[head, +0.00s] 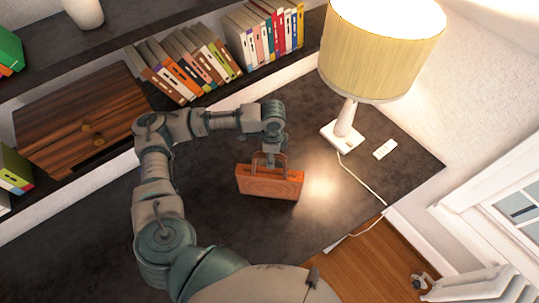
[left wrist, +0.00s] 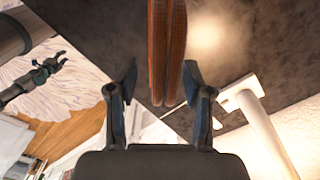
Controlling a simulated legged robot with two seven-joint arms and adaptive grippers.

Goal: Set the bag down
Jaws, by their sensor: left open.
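The orange-brown bag (head: 270,183) stands upright on the dark desktop (head: 330,215) in the head view, its handles up. I cannot tell for certain that its base touches the top. My left gripper (head: 270,152) is right above it, at the handles. In the left wrist view, two parallel brown strips of the bag (left wrist: 167,50) come down between the spread fingers of my left gripper (left wrist: 163,95). Gaps show on both sides, so the fingers are open. My right gripper (left wrist: 52,72) shows small and dark at the left; its jaws are unclear.
A lit lamp (head: 345,125) with a cord and a white remote (head: 385,149) stand right of the bag. Rows of books (head: 185,65) and a wooden panel (head: 80,120) are behind. The desktop in front of the bag is clear; its edge drops to a wooden floor (head: 350,255).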

